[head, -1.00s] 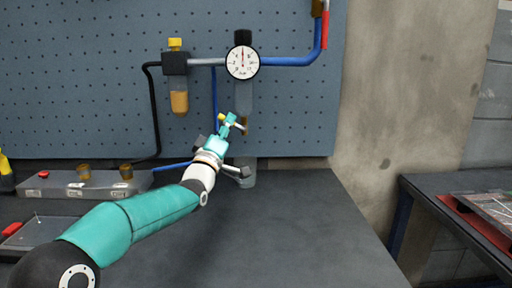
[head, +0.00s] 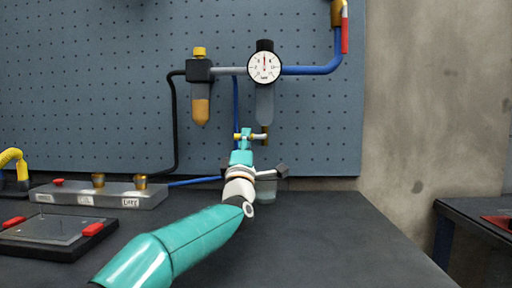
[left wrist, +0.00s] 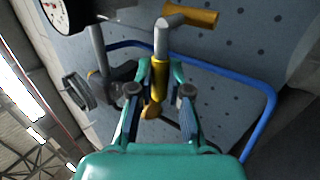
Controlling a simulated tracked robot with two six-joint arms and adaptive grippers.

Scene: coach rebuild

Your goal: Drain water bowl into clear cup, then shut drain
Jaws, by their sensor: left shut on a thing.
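The water bowl (head: 264,104) is a grey translucent cylinder hanging under the round gauge (head: 264,67) on the pegboard. The brass drain (head: 265,133) is at its lower end, with a yellow piece (head: 237,136) reaching left from it. My left gripper (head: 246,137) is shut on this yellow drain handle; the left wrist view shows the handle (left wrist: 160,65) between the fingers (left wrist: 158,92). My right gripper is not in view.
An amber bowl (head: 200,110) hangs to the left on the same pipe. Blue pipes (head: 310,70) run right of the gauge. A grey block with brass fittings (head: 120,192) and a dark tray with red clips (head: 60,232) are at left. The bench's right front is clear.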

